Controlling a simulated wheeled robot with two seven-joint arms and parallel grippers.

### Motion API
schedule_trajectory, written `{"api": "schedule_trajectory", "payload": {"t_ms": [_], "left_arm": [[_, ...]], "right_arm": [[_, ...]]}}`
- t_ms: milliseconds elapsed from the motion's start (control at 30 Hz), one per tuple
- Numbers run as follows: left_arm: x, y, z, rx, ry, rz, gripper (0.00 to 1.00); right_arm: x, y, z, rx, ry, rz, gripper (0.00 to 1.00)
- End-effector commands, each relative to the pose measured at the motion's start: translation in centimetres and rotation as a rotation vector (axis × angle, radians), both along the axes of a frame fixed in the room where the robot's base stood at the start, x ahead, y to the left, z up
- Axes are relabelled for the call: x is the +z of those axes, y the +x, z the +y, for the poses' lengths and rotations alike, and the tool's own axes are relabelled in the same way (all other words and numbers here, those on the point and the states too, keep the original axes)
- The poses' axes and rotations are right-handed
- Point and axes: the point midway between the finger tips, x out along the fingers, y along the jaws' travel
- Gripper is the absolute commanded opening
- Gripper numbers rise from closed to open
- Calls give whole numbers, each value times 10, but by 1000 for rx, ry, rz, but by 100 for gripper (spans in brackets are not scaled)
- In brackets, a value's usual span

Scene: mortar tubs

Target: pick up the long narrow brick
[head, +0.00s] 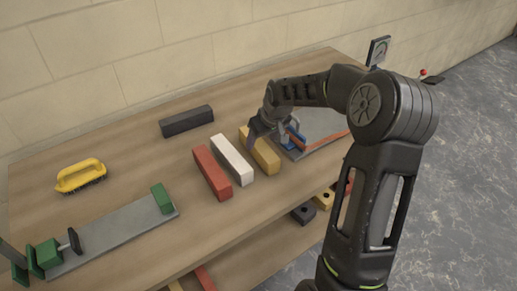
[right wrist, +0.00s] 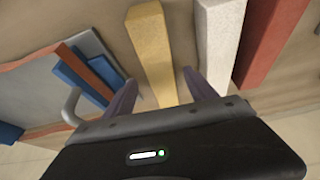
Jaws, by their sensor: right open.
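Several long bricks lie on the wooden bench: a yellow brick (head: 264,157), a white brick (head: 232,160), a red brick (head: 211,174) and a dark grey brick (head: 187,121). They look alike in shape, and I cannot tell for sure which is the long narrow one. My right gripper (head: 262,127) is open and empty at the far end of the yellow brick. In the right wrist view, the yellow brick (right wrist: 152,50) runs between the two spread fingers (right wrist: 160,92), with no visible contact. The white brick (right wrist: 218,38) lies beside the right finger. My left gripper is not in view.
A grey tray with blue and orange-red parts (head: 318,128) lies right of the yellow brick. A yellow-handled brush (head: 80,175) and a grey plate with green blocks (head: 115,235) are at the left. A wall (head: 150,50) stands behind. Bare bench lies between brush and bricks.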

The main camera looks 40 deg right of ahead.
Motion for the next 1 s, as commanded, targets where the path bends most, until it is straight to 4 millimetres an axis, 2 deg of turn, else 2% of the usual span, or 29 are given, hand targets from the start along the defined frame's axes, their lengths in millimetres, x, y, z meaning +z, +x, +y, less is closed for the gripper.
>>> {"api": "schedule_trajectory", "payload": {"t_ms": [133,433,1000], "left_arm": [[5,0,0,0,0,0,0],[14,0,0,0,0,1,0],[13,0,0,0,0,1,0]], "right_arm": [[-9,4,0,-1,2,4,65],[-45,20,-1,0,1,1,65],[-47,21,-1,0,0,0,65]]}}
